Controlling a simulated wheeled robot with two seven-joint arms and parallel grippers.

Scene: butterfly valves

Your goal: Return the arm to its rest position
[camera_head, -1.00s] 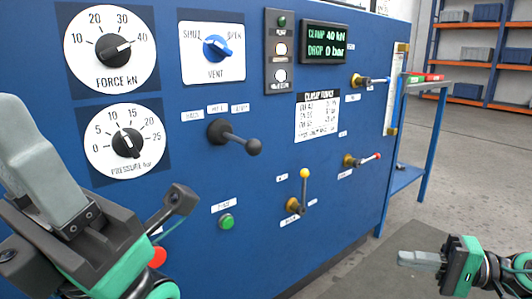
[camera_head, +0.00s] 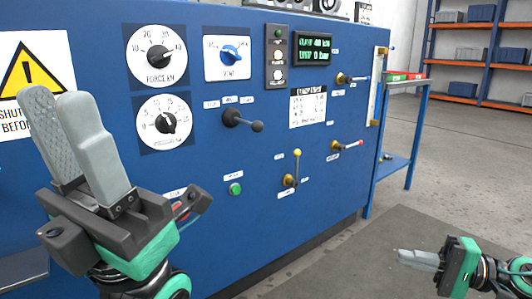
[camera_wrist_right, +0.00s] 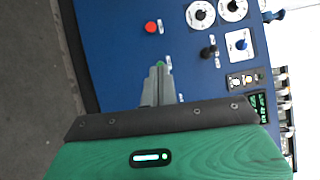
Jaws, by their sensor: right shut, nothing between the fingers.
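My left gripper (camera_head: 55,95) rises at the left of the head view, fingers pointing up in front of the blue panel. Its two grey fingers stand apart with nothing seen between them, and the textured inner face of one shows. My right gripper (camera_head: 402,256) is at the lower right of the head view, shut and empty, over the floor and clear of the panel. In the right wrist view its closed fingers (camera_wrist_right: 157,85) overlap the panel in the picture, touching nothing that I can see.
A blue side table (camera_head: 415,140) stands beyond. Floor around the right gripper is free.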

